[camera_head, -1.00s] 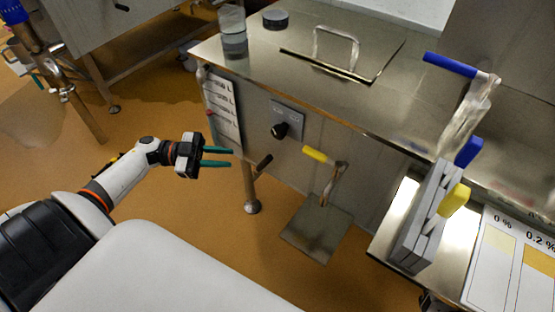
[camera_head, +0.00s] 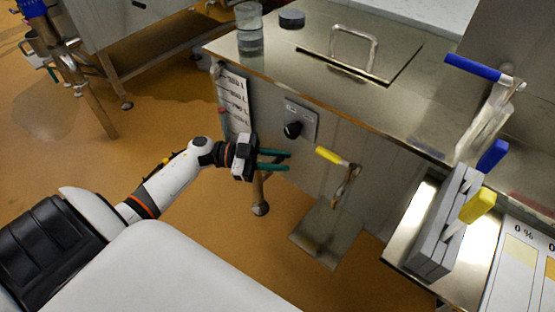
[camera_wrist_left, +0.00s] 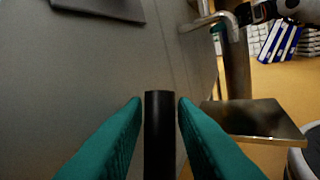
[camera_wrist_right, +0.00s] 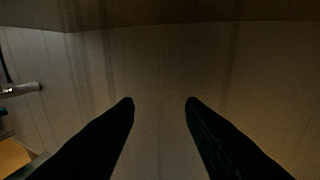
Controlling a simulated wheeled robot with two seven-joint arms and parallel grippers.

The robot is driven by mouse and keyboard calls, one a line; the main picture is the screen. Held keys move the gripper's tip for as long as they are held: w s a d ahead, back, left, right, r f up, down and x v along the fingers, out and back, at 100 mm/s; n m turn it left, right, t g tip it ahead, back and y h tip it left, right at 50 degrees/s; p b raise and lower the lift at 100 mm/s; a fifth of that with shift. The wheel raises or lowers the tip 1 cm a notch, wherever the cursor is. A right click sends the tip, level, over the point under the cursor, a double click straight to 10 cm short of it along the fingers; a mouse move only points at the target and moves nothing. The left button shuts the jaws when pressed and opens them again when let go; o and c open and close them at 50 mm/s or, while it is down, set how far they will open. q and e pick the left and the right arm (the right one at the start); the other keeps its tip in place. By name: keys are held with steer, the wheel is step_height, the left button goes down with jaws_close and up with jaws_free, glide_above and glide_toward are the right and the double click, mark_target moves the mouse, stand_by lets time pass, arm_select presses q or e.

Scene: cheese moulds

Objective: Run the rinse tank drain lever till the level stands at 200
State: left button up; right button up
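The rinse tank (camera_head: 300,75) is a steel cabinet with a level panel (camera_head: 234,100) on its front. The panel has several lines marked in L, too small to read, and a red mark (camera_head: 221,110) at its left edge. The left wrist view shows a black lever handle (camera_wrist_left: 159,135) between the teal fingers of my left gripper (camera_wrist_left: 160,108). Thin gaps show beside the handle, so the gripper is open around it. My right gripper (camera_wrist_right: 160,103) is open and empty, facing a dim panel.
A yellow-handled lever (camera_head: 330,156) sits right of my left gripper, above a steel plate (camera_head: 326,234). Grey blocks (camera_head: 440,225) and a percent chart (camera_head: 520,260) stand at the right.

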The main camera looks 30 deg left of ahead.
arm_select(q)
jaws_close()
